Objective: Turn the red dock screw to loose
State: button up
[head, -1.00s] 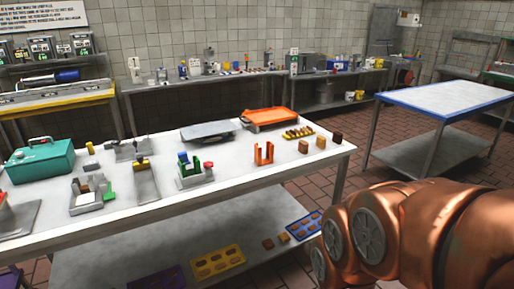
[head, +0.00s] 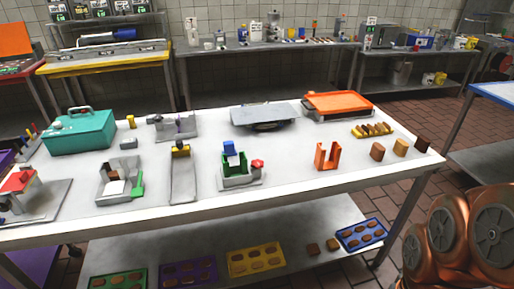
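The red dock screw (head: 257,164) is a small red knob on the right side of a grey dock (head: 240,182) on the white table. The dock holds a green U-shaped bracket (head: 229,167), with a blue block (head: 229,148) at its top. The screw's exact turn position is too small to tell. My copper-coloured arm shows at the lower right, away from the table's front edge. My gripper is not in view.
The white table (head: 300,187) also holds an orange U-shaped holder (head: 327,156), brown blocks (head: 377,151), an orange tray (head: 338,104), a grey plate (head: 263,114) and a teal toolbox (head: 80,133). Coloured moulds (head: 257,261) lie on the lower shelf. Bare tabletop lies between dock and orange holder.

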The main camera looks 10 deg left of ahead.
aim_at(257, 164)
jog(key=u, duration=0.7)
jog(key=i, duration=0.85)
jog(key=u, duration=0.85)
